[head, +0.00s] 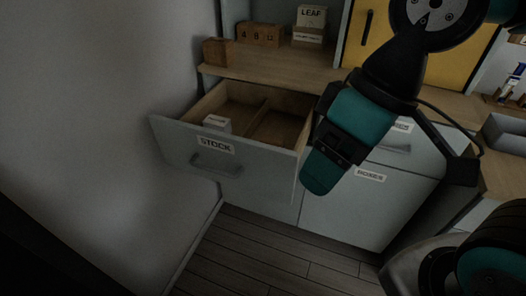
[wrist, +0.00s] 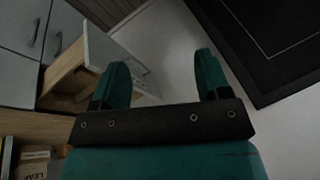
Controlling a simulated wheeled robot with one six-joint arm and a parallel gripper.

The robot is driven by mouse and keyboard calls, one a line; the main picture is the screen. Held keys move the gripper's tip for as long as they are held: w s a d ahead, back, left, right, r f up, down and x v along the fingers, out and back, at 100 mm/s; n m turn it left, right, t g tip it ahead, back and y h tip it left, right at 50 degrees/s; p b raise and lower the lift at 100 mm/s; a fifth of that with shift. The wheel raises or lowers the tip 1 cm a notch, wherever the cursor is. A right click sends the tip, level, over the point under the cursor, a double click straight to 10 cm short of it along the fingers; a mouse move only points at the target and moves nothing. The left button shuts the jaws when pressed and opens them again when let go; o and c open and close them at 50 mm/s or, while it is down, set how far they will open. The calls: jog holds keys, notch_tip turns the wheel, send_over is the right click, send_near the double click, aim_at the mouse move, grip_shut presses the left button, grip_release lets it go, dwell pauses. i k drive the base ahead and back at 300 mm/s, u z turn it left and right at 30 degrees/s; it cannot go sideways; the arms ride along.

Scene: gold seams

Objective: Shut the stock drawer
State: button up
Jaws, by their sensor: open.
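The stock drawer (head: 180,150) is pulled out of the cabinet, with a grey front, a handle (head: 216,166) and a label reading STOCK. Its wooden inside has a divider, and a small white labelled box (head: 217,123) lies behind the front. In the wrist view the drawer (wrist: 68,78) is at the left, partly behind one finger. My gripper (wrist: 160,72) is open, with nothing between its two teal fingers. In the head view my arm hangs right of the drawer, hiding part of its right side; I cannot tell whether they touch.
A wooden counter (head: 275,66) above the drawer bears wooden blocks (head: 259,34) and a box labelled LEAF (head: 311,17). A cabinet front labelled BOXES (head: 350,205) is below right. A grey wall (head: 95,80) stands close at left. The plank floor (head: 250,258) in front is clear.

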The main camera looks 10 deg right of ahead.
aim_at(238, 159)
jog(key=u, duration=0.55)
jog(key=k, duration=0.6)
jog(key=u, duration=0.25)
jog(key=i, duration=1.15)
jog(key=z, duration=0.25)
